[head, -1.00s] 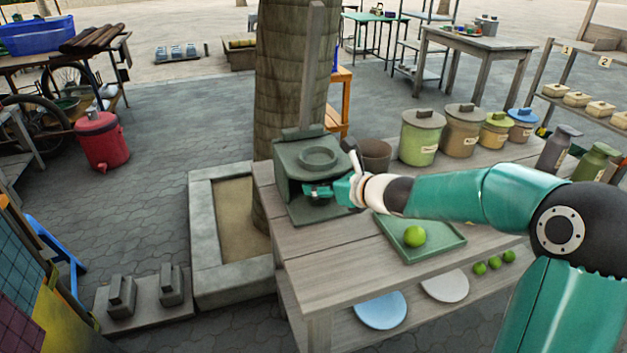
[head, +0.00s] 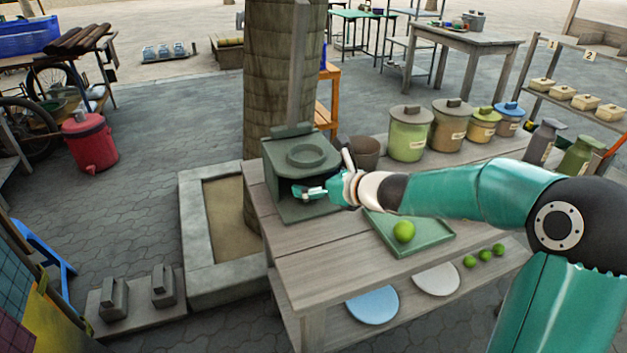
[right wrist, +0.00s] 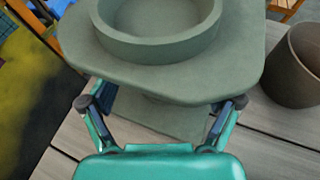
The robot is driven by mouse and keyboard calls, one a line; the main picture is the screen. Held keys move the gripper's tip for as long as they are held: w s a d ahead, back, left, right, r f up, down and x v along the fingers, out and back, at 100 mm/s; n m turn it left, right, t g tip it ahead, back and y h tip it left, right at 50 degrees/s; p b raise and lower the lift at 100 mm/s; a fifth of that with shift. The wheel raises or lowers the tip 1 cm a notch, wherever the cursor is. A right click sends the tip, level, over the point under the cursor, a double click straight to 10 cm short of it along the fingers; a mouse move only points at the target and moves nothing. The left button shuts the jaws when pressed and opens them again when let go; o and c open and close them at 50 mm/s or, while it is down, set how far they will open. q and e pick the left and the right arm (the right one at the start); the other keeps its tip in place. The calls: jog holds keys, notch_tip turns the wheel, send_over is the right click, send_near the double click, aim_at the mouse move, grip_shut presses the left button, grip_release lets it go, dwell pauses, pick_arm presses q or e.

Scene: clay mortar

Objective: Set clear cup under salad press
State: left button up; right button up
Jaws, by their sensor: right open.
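The salad press (head: 307,155) is a grey-green block with a raised ring on its top plate, at the left end of the wooden table. In the right wrist view its ring and plate (right wrist: 160,45) fill the upper middle. My right gripper (head: 311,192) is at the press's front opening, below the top plate. In the right wrist view its fingers (right wrist: 163,103) are spread wide, one on each side under the plate's front edge. I cannot make out the clear cup; the plate hides most of the space beneath it. My left gripper is not in view.
A brown pot (head: 364,153) stands right of the press. A green tray (head: 425,243) with a green fruit (head: 403,232) lies in front of my right forearm. Lidded jars (head: 408,138) line the back of the table. The table's front left (head: 300,255) is clear.

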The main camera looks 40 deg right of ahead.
jog(key=p+v, duration=0.2)
jog(key=v, duration=0.8)
jog(key=shift+s, duration=0.3)
jog(key=shift+r, duration=0.1)
